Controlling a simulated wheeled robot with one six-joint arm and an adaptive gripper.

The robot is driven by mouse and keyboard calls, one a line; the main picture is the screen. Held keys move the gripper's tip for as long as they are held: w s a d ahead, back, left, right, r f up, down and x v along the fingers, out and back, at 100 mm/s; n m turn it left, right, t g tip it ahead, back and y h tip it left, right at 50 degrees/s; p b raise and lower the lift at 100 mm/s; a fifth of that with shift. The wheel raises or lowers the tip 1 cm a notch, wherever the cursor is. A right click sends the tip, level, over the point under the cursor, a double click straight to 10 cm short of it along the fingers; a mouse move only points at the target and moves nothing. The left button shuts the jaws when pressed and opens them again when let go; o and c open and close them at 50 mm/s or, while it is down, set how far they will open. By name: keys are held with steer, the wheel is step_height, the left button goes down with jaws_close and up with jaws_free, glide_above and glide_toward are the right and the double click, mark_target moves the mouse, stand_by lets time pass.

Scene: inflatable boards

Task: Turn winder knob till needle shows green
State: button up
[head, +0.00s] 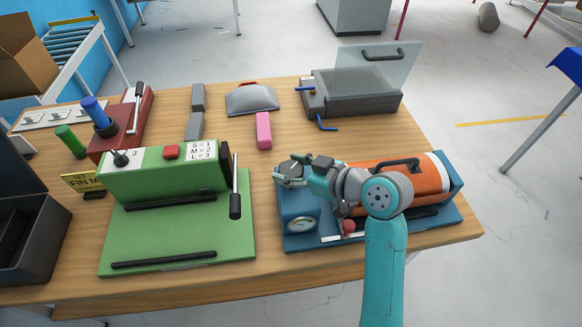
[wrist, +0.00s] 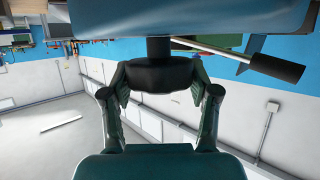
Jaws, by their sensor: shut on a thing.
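The winder is the blue machine (head: 440,215) with an orange cylinder (head: 425,176) at the right of the table. A round white dial (head: 302,225) sits on its front left; its needle and colours are too small to read. My gripper (head: 286,173) is at the machine's left end, where the arm hides part of it. In the wrist view, my gripper (wrist: 160,82) is shut on a black round knob (wrist: 158,72), one finger on each side. The knob sits on a short shaft from the blue body (wrist: 200,18).
A red ball (head: 348,226) is at the winder's front. To the left, a green machine (head: 160,175) has a black-gripped lever (head: 235,200) near the winder. A grey press (head: 355,98) and a pink block (head: 263,131) stand behind. Bare wood shows between the machines.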

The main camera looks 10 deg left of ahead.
steer(key=shift+m+t, duration=0.3)
steer(key=shift+a+m+t+h, duration=0.1)
steer(key=shift+m+t+h, duration=0.6)
steer(key=shift+m+h, duration=0.1)
steer(key=shift+m+t+h, duration=1.4)
steer(key=shift+m, duration=0.3)
steer(key=o, duration=1.2)
steer(key=shift+v, duration=3.8)
